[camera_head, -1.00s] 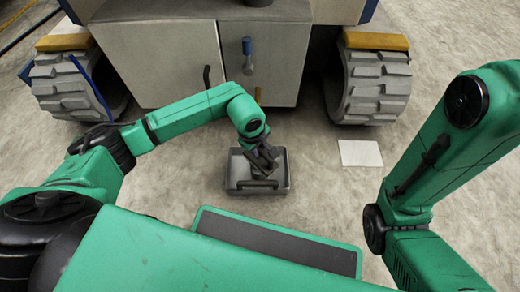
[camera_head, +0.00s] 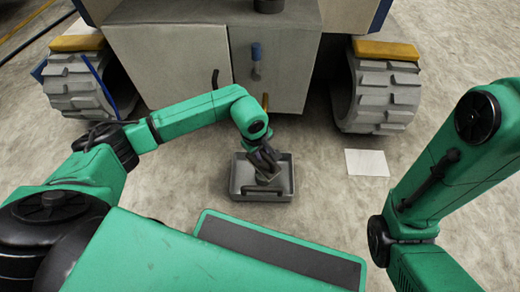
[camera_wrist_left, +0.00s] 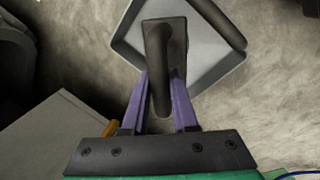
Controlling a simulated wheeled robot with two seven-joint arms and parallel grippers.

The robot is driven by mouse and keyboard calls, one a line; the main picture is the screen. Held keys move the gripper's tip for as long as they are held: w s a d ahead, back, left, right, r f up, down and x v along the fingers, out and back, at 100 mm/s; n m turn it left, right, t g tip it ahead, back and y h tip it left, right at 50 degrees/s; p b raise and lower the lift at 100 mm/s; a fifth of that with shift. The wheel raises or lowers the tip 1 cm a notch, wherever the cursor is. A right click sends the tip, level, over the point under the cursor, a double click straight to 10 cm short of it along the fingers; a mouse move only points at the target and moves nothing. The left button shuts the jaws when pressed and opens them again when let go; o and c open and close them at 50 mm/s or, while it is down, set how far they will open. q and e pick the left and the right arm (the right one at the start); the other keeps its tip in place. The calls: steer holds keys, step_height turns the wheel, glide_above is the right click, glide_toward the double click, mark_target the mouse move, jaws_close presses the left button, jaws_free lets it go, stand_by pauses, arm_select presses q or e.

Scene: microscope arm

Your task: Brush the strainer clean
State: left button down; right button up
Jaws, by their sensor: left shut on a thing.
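My left gripper (camera_head: 264,158) is over a grey tray (camera_head: 236,187) on the floor. In the left wrist view its two purple fingers (camera_wrist_left: 160,98) are shut on a dark block with a rounded handle (camera_wrist_left: 165,45). The frames do not show clearly whether this block is the brush or the strainer. The tray, with a dark bar along one side, also shows beyond the block in the left wrist view (camera_wrist_left: 215,75).
A large grey cabinet (camera_head: 180,60) stands behind the tray between two treaded wheels (camera_head: 385,98). A white sheet (camera_head: 367,162) lies right of the tray, with bare floor between.

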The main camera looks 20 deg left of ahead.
arm_select(q)
steer(key=shift+s+d, duration=0.45)
steer(key=shift+d, duration=0.25)
steer(key=shift+w+a, duration=0.1)
steer(key=shift+w+a+b, duration=0.15)
steer(key=shift+w+a, duration=0.2)
steer(key=shift+a, duration=0.3)
steer(key=shift+w+a+b, duration=0.15)
steer(key=shift+w+a, duration=0.2)
steer(key=shift+a, duration=0.25)
steer(key=shift+d, duration=0.1)
steer(key=shift+s+d+p, duration=0.2)
steer(key=shift+s+d, duration=0.2)
steer(key=shift+d, duration=0.25)
steer(key=shift+s+d+p, duration=0.15)
steer(key=shift+s+d, duration=0.2)
steer(key=shift+d, duration=0.25)
steer(key=shift+w+a+b, duration=0.2)
steer(key=shift+w+a, duration=0.2)
steer(key=shift+a, duration=0.3)
steer(key=shift+w+a+b, duration=0.2)
steer(key=shift+w+a, duration=0.15)
steer(key=shift+a, duration=0.3)
